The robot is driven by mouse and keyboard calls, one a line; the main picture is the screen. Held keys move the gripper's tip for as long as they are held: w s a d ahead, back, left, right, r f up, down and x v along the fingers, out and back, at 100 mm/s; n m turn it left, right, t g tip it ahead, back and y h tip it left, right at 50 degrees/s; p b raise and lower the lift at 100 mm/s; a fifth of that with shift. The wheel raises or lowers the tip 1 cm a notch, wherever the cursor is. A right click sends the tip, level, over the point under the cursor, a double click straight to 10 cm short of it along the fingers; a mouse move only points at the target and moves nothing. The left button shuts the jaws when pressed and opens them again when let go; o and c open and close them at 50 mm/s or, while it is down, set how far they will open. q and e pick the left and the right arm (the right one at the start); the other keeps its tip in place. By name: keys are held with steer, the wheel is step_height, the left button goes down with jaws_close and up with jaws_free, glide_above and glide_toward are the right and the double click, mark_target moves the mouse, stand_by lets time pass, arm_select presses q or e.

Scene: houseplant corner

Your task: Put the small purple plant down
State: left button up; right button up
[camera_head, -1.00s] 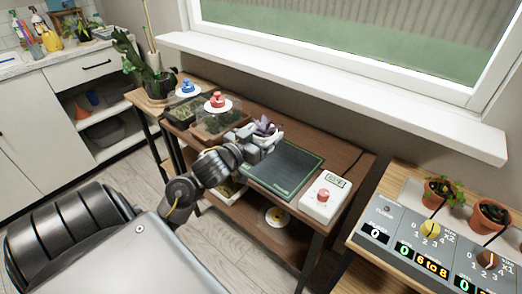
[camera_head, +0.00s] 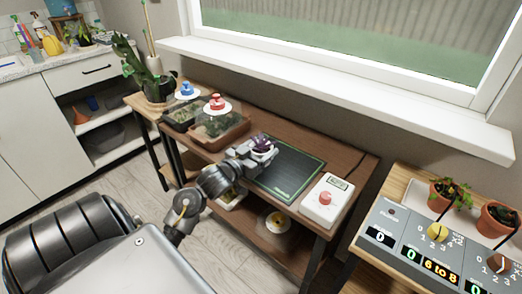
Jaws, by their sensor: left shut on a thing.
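The small purple plant (camera_head: 261,142) sits in a small white pot (camera_head: 264,155) at the far end of my left arm. My left gripper (camera_head: 256,153) is shut on this pot, at the left edge of the dark green-edged mat (camera_head: 292,174) on the brown table. The fingers hide part of the pot, and I cannot tell whether its base touches the mat. My right gripper is not in view.
A white box with a red knob (camera_head: 325,200) stands right of the mat. Planted trays with red (camera_head: 217,103) and blue (camera_head: 187,89) knobs stand left. A control panel (camera_head: 415,246) and potted plants (camera_head: 496,219) are at the right. Most of the mat is clear.

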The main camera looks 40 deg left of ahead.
arm_select(q)
steer(key=o, duration=1.1)
steer(key=shift+f, duration=0.15)
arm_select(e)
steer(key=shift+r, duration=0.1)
arm_select(q)
steer(key=shift+r, duration=0.2)
steer(key=s, duration=1.2)
steer(key=shift+p, duration=0.35)
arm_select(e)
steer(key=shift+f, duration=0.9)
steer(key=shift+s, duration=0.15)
